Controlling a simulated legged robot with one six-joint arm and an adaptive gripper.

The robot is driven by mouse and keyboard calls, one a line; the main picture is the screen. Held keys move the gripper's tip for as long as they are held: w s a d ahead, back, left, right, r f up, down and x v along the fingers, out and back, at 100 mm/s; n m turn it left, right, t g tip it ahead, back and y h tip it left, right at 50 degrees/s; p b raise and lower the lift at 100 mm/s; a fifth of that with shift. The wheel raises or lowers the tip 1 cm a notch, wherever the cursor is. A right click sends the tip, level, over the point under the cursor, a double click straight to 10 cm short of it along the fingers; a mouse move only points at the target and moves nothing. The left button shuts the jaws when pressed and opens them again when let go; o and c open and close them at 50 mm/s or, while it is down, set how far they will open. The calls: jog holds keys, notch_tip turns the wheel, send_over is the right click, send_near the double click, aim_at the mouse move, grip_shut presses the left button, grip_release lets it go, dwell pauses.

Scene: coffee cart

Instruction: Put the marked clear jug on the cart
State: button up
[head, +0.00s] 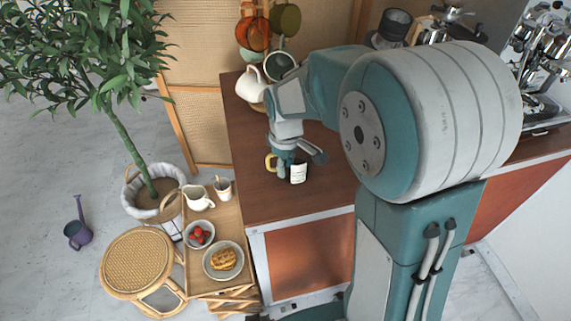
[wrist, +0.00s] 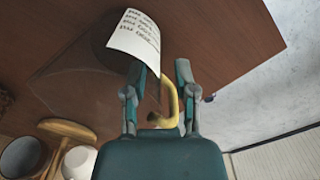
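The marked clear jug shows mainly by its paper note (head: 299,172) with handwriting and its yellow handle (head: 270,163). Its see-through body is hard to make out. It is over the brown wooden top of the cart (head: 265,205), near the front left corner, and seems to stand on it. My gripper (head: 284,160) is down at the jug. In the wrist view, my gripper (wrist: 158,100) has its two fingers apart. The yellow handle (wrist: 171,105) lies between them, closer to the right finger, with a gap at the left. The note (wrist: 136,42) is just beyond the fingers.
A white pitcher (head: 250,84) and a dark green cup (head: 280,67) are behind my gripper. A low tray table (head: 228,218) with a plate of food, strawberries and a small jug stands left of the cart. A potted tree (head: 148,195) and rattan stool (head: 138,260) are further left.

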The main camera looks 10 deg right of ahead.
jog(key=shift+r, duration=0.1)
notch_tip(320, 180, up, 11)
jog(key=shift+r, duration=0.15)
jog(key=s+d+r+m+t, duration=0.1)
jog(key=s+m, duration=0.3)
jog(key=s, duration=0.5)
jog(key=s+d+r+m+t, duration=0.1)
jog(key=s+m+t, duration=0.3)
jog(key=s, duration=0.5)
jog(key=shift+s+d+r+t, duration=0.3)
jog(key=shift+d+r, duration=0.05)
jog(key=shift+d, duration=0.1)
